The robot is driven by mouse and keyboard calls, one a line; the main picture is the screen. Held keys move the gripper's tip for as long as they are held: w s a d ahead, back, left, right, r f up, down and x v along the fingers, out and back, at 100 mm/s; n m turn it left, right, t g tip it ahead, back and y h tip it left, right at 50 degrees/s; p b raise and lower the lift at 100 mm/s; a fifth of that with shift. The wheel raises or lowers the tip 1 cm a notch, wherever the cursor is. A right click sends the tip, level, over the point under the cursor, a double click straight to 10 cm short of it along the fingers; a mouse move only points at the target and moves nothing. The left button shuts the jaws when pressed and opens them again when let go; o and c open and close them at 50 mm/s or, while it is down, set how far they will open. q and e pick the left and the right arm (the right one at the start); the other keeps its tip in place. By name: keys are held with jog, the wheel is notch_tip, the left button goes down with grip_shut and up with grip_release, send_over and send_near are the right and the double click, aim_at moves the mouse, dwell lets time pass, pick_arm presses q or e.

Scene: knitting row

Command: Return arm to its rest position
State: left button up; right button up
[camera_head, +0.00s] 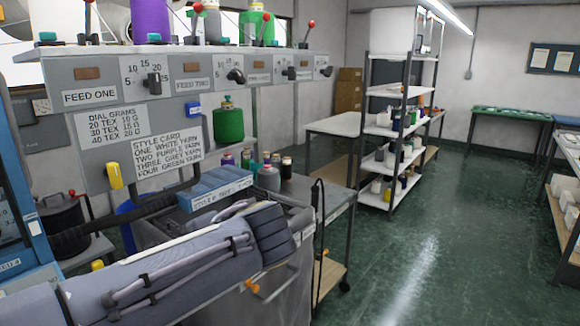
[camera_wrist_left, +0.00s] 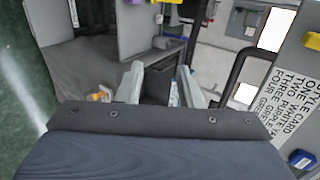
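My left arm (camera_head: 180,270) comes in from the lower left of the head view and reaches over a grey bin beside the knitting machine. Its gripper cannot be made out in the head view. In the left wrist view, my left gripper (camera_wrist_left: 158,76) shows two pale fingers standing apart, with a dark area between them. Nothing is clearly held between them. My right arm and gripper are not in view.
The machine panel (camera_head: 160,75) with knobs and a style card (camera_head: 154,155) stands close at left. A labelled blue box (camera_head: 215,190) and the grey bin (camera_head: 290,290) are near my arm. A shelf rack (camera_head: 402,88) stands behind. The green floor (camera_head: 470,250) at right is clear.

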pick_arm(q)
jog(key=s+a+f+n+g+h, duration=0.3)
jog(key=s+a+f+h, duration=0.4)
jog(key=s+a+f, duration=0.35)
jog(key=s+d+f+n+t+h, duration=0.1)
jog(key=s+d+f+n+h, duration=0.2)
jog(key=s, duration=0.3)
jog(key=s+d+f+n+t+h, duration=0.1)
jog(key=s+d+f+n+h, duration=0.2)
jog(key=s, duration=0.3)
jog(key=shift+s+d+f, duration=0.15)
jog(key=shift+d+f, duration=0.35)
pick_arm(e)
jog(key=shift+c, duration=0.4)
